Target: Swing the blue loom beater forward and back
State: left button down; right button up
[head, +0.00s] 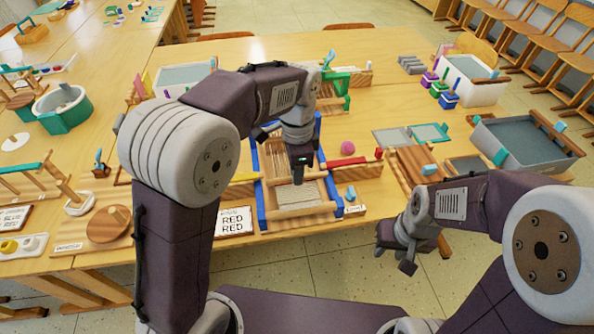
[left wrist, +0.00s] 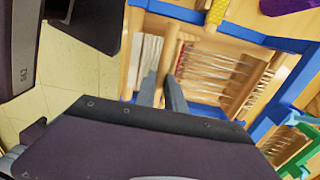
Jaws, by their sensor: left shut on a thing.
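The loom (head: 262,205) has blue side frames, wooden rollers, pale threads and a strip of cloth near its front, and stands at the table's front edge. My left gripper (head: 298,178) reaches down over the middle of the loom from above. In the left wrist view its two fingers (left wrist: 161,92) are shut on a wooden bar, the beater's rail (left wrist: 171,48). The gripper hides part of this bar in the head view. My right gripper (head: 396,252) hangs in front of the table, right of the loom, apart from it, open and empty.
A red shuttle (head: 345,162) and a pink ball (head: 348,149) lie right of the loom; a yellow shuttle (head: 244,177) lies left. A RED RED card (head: 234,220) stands at the front left. Wooden boards (head: 413,168) and a grey tub (head: 525,148) are further right.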

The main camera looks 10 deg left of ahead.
dwell(0.4)
pick_arm(q)
jog(key=w+r+p, duration=0.1)
jog(key=p, duration=0.3)
jog(key=w+r+g+p, duration=0.1)
jog(key=p, duration=0.3)
jog(key=shift+w+a+r+p, duration=0.15)
jog(key=shift+a+r+p, duration=0.1)
jog(key=shift+a+p, duration=0.15)
jog(key=w+a+p, duration=0.2)
jog(key=w+p, duration=0.4)
jog(key=p, duration=0.2)
jog(key=shift+f, duration=0.3)
jog(key=c, duration=1.4)
grip_release()
